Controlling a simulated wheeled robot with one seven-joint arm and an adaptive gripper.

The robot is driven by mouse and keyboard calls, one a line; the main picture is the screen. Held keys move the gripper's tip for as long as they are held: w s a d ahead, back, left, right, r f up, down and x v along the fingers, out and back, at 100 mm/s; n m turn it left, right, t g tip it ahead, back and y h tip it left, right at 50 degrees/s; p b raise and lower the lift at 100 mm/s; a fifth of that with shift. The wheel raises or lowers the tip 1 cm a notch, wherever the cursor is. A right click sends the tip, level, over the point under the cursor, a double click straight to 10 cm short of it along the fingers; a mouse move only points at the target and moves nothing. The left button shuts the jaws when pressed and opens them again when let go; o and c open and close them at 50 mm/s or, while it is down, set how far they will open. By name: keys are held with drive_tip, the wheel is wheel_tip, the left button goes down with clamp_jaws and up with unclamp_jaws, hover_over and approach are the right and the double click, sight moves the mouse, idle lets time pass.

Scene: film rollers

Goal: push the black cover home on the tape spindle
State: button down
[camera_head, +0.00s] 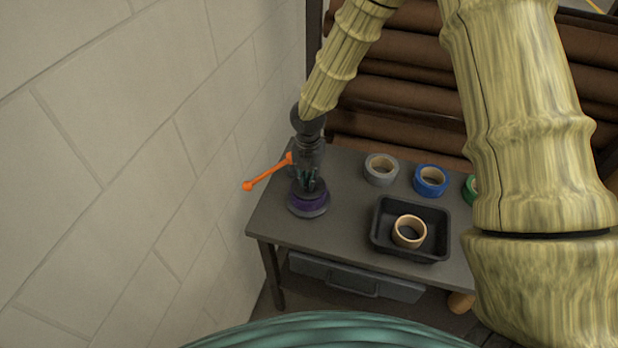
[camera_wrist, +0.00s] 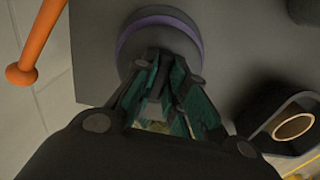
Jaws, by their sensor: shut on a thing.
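The tape spindle stands at the left end of the grey table, with a purple tape roll (camera_head: 308,203) low on it; the purple edge also shows in the wrist view (camera_wrist: 124,48). The black cover (camera_wrist: 187,40) is a dark round disc over the purple roll in the wrist view. My gripper (camera_head: 310,184) points down over it, with its fingers (camera_wrist: 165,65) closed on a grey upright piece at the cover's middle. The fingers hide most of the cover in the head view. I cannot tell whether a gap remains under it.
An orange lever (camera_head: 267,172) sticks out left of my gripper, near the pale block wall (camera_head: 150,130). A black tray (camera_head: 440,250) holding a tan roll (camera_head: 409,231) stands to the right. Grey (camera_head: 381,169) and blue (camera_head: 430,181) rolls lie behind it.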

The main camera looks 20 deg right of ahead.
drive_tip(key=shift+s+f, duration=0.1)
drive_tip(key=c, duration=0.8)
unclamp_jaws()
drive_tip(key=shift+r, duration=0.2)
drive_tip(key=shift+r+p, duration=3.1)
drive_tip(key=shift+r, duration=0.25)
